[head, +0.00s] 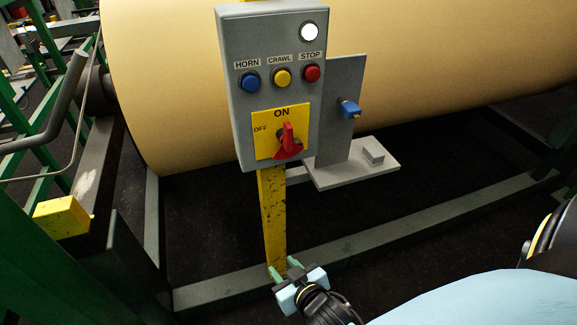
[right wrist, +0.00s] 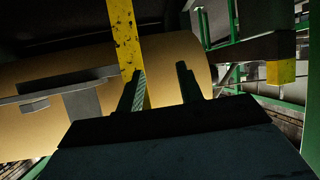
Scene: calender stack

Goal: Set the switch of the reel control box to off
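The reel control box (head: 240,90) is a grey panel on a yellow post in the middle of the head view. Its red rotary switch (head: 288,142) sits on a yellow plate, the handle upright toward the ON label; the OFF label is to its left. My right gripper (head: 284,268) is below the box, in front of the foot of the yellow post (head: 272,215), empty and apart from the switch. In the right wrist view its two fingers (right wrist: 161,86) are spread, with the post (right wrist: 124,30) behind them. My left gripper is not in view.
Blue, yellow and red buttons (head: 283,77) and a white lamp sit above the switch. A grey bracket (head: 345,100) with a blue knob stands right of the box. A large tan roll (head: 450,50) lies behind. Green frame bars and a yellow block (head: 62,215) are at left.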

